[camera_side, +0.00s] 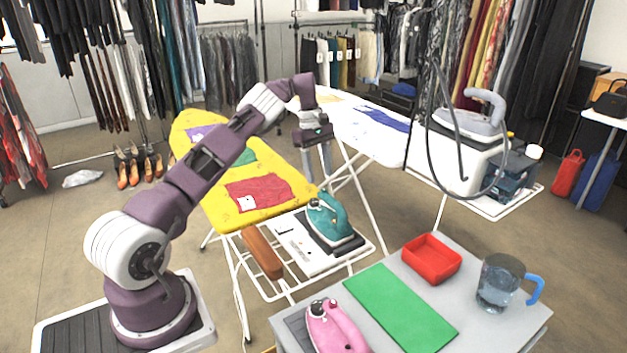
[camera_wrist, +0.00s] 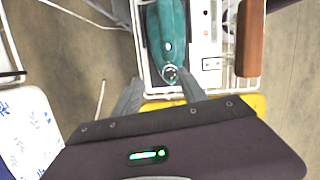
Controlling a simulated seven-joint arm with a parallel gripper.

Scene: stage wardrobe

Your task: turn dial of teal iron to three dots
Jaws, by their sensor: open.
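The teal iron (camera_side: 330,217) lies on a dark rest on the white rack at the end of the yellow ironing board. In the wrist view the teal iron (camera_wrist: 168,25) points up and down the picture at top centre. Its round pale dial (camera_wrist: 169,73) shows at its lower end; its dots and setting are too small to read. My gripper (camera_side: 318,178) points down above the board's end, just behind the iron. In the wrist view my gripper (camera_wrist: 161,88) has its grey fingers apart, one on each side below the dial, with nothing between them.
The yellow board (camera_side: 215,185) carries a red cloth (camera_side: 258,194). A grey table holds a pink iron (camera_side: 335,328), green mat (camera_side: 400,306), red tray (camera_side: 431,259) and jug (camera_side: 497,283).

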